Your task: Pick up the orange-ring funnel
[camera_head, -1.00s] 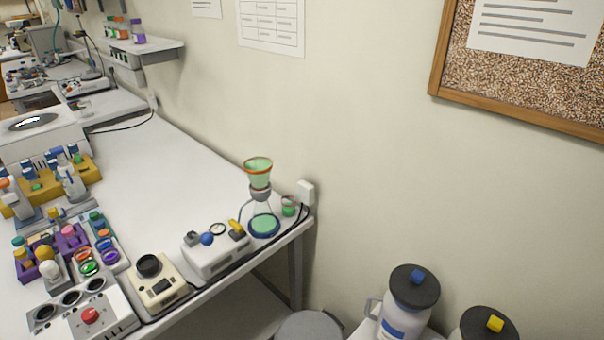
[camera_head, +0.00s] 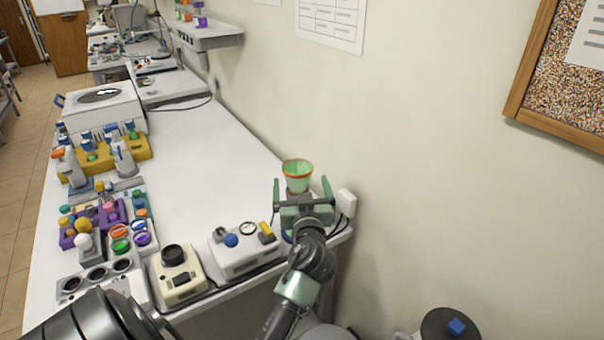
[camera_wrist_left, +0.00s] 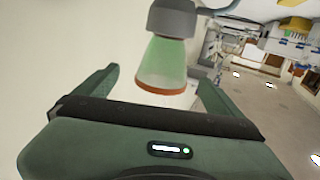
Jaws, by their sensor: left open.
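The orange-ring funnel (camera_head: 298,176) is a green translucent cone with an orange rim, upright at the right end of the bench. My right gripper is not in view.
A white device with knobs (camera_head: 240,252) and a cream device (camera_head: 178,278) stand left of my gripper along the front edge. A white wall box (camera_head: 346,203) is close on the right. The bench middle (camera_head: 200,175) is clear. Bottles and vials crowd the left.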

